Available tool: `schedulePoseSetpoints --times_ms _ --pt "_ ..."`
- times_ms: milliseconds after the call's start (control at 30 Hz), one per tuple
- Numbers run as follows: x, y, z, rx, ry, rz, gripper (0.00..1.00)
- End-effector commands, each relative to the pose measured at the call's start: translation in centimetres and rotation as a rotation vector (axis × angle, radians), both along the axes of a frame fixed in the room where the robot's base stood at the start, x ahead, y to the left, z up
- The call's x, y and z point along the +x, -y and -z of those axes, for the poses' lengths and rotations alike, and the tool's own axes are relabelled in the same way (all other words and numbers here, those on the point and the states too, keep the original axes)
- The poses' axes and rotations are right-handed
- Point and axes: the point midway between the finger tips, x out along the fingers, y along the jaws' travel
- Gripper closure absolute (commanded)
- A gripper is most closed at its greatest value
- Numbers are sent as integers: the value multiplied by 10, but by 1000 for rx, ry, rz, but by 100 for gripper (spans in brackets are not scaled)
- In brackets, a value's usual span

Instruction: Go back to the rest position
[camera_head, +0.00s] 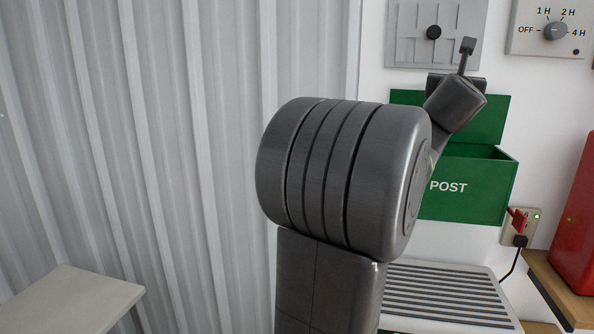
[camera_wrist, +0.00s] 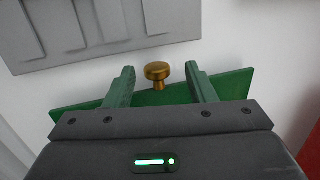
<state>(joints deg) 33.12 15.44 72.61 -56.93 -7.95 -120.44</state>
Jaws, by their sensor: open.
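My gripper (camera_wrist: 160,74) is open, with its two green-grey fingers apart in the wrist view. A brass knob (camera_wrist: 158,70) shows in the gap between the fingertips, with space on both sides; I cannot tell how deep it lies between them. A green panel (camera_wrist: 232,84), seemingly the lid of the post box, lies beyond the fingers. In the head view my gripper (camera_head: 467,46) is up at the green POST box (camera_head: 478,190), in front of its raised lid (camera_head: 490,115). My arm hides the box's left part.
A grey panel with a black knob (camera_head: 434,33) and a timer dial (camera_head: 556,31) are on the wall above. A pale tabletop (camera_head: 72,300) is lower left.

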Motion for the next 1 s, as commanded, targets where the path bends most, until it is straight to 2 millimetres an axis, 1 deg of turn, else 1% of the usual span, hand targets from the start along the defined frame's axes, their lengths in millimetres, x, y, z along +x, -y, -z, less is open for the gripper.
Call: schedulePoseSetpoints --times_ms 33,633,667,733,1000 --pt "2 0 -5 3 -10 0 50" --pt "16 3 -9 26 -110 -1 50" --pt "14 2 -7 27 -113 0 50" --pt "1 -4 -3 25 -109 1 50" --pt "-40 -24 -4 25 -108 1 50"
